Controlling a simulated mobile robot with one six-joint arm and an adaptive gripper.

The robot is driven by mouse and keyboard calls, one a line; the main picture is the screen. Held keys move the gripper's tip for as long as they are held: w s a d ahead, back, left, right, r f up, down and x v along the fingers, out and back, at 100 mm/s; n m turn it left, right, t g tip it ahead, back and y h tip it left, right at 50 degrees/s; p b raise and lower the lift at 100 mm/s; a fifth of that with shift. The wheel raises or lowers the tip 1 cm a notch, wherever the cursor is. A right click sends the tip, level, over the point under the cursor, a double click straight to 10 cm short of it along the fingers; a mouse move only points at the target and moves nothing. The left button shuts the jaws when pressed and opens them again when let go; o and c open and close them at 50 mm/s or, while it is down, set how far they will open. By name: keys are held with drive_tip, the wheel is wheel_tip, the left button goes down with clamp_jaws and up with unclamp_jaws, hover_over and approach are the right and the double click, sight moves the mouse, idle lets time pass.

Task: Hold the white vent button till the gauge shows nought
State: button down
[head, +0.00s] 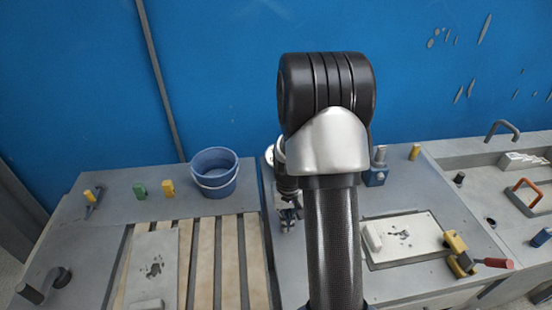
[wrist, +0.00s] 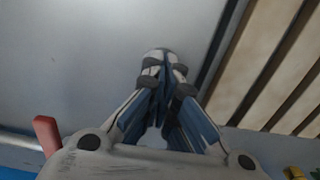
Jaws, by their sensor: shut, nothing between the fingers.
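My gripper (head: 290,216) shows in the head view just left of my arm, low over the grey bench top. In the wrist view its fingertips (wrist: 163,58) meet, with nothing between them, against a plain grey surface. The white vent button cannot be made out in either view; my arm and gripper cover part of that area. A small pale round edge (head: 269,153) shows beside my arm at the back of the bench. It may be the gauge, but no needle or reading can be seen.
A blue bucket (head: 214,172) stands at the back left. Slatted boards (head: 204,262) lie left of my gripper. A pale plate (head: 405,238) with a yellow clamp (head: 456,243) and red handle (head: 494,263) is at right. A red lever (wrist: 46,133) shows in the wrist view.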

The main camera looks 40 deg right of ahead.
idle(0.4)
drive_tip(key=shift+r+p, duration=2.75)
drive_tip(key=shift+r, duration=0.75)
drive_tip(key=s+a+r+n+t, duration=0.1)
drive_tip(key=a+r+n, duration=0.1)
drive_tip(key=a+r, duration=0.6)
drive_tip(key=s+a+r+n+t, duration=0.1)
drive_tip(key=s+a+r, duration=0.1)
drive_tip(key=a+r, duration=0.6)
drive_tip(key=s+a+r+n+t, duration=0.2)
drive_tip(key=s+a+r, duration=0.5)
drive_tip(key=s, duration=0.4)
drive_tip(key=shift+s+a+r+n+t, duration=0.3)
drive_tip(key=shift+s+r+n, duration=0.05)
drive_tip(key=shift+r+n, duration=0.35)
